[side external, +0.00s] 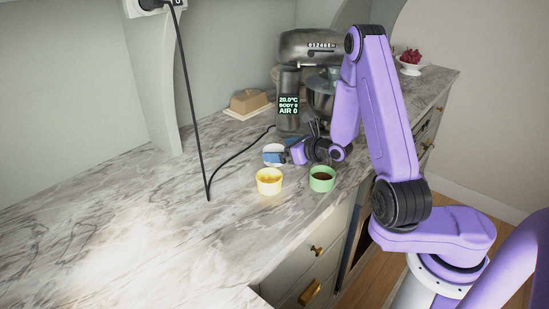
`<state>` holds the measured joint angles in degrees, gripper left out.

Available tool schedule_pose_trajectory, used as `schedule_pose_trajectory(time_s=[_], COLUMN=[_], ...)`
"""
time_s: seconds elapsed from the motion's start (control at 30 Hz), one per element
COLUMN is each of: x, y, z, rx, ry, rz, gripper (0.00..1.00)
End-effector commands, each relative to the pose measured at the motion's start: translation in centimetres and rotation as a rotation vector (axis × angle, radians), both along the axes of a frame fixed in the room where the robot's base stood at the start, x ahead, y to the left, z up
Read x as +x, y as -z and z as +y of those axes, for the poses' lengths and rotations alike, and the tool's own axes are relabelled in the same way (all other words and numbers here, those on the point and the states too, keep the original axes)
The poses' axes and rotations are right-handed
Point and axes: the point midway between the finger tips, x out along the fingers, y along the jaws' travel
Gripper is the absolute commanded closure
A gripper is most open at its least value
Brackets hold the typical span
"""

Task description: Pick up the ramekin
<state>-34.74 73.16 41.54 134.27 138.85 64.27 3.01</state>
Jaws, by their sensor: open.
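Two small ramekin-like cups stand upright on the marble counter. The yellow cup (269,182) holds something yellowish. The green cup (321,180) stands to its right, nearer the counter edge, and holds something dark. My gripper (283,157) is low over the counter behind the two cups, pointing left, apart from both. It is open. A small blue and white object (272,154) shows at its fingertips; I cannot tell whether the two touch. The fingers are small and partly hard to make out.
A metal stand mixer (309,48) stands behind my gripper. A butter dish (248,103) is at the back, and a white bowl of red fruit (411,64) is at the far right. A black cord (190,95) hangs to the counter. The left counter is clear.

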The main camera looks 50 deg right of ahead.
Motion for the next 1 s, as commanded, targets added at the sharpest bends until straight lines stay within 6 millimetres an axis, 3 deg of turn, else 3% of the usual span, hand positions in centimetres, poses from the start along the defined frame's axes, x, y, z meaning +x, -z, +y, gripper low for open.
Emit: schedule_pose_trajectory(time_s=[0.27, 0.6, 0.93, 0.97, 1.0], x=[0.0, 4.1, 4.6, 4.6, 4.6], y=[1.3, 3.0, 3.2, 3.2, 3.2], z=[0.0, 0.1, 0.1, 0.1, 0.1], rx=[0.001, -0.001, 0.000, 0.000, 0.000], ry=[0.002, 0.000, 0.001, 0.001, 0.001], rz=[0.000, -0.001, -0.001, -0.001, -0.001], gripper=[0.00, 0.00, 0.00, 0.03, 0.16])
